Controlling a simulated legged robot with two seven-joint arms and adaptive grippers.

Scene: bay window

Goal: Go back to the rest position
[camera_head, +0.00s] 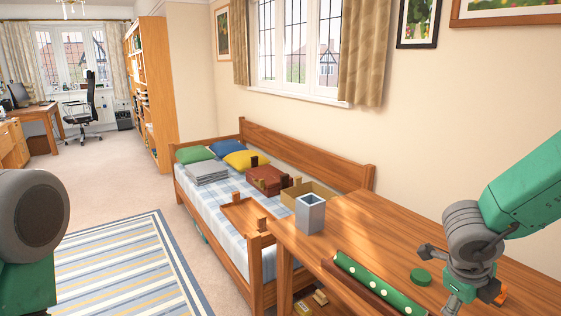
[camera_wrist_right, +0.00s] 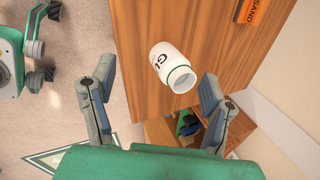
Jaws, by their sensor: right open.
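My right gripper (camera_head: 440,277) hangs over the wooden table (camera_head: 375,225) at the right of the head view. In the right wrist view, its two fingers (camera_wrist_right: 157,78) stand wide apart with nothing between them in grip. I cannot make out the bottle in the head view. My left arm shows only as a grey and green link at the left edge; its gripper is out of view.
On the table are a grey square holder (camera_head: 310,213), a green dotted roll (camera_head: 370,283), a green disc (camera_head: 421,276) and an orange item (camera_wrist_right: 252,10). A daybed (camera_head: 310,152) with pillows and boxes stands behind. Carpet with a striped rug (camera_head: 125,270) lies left.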

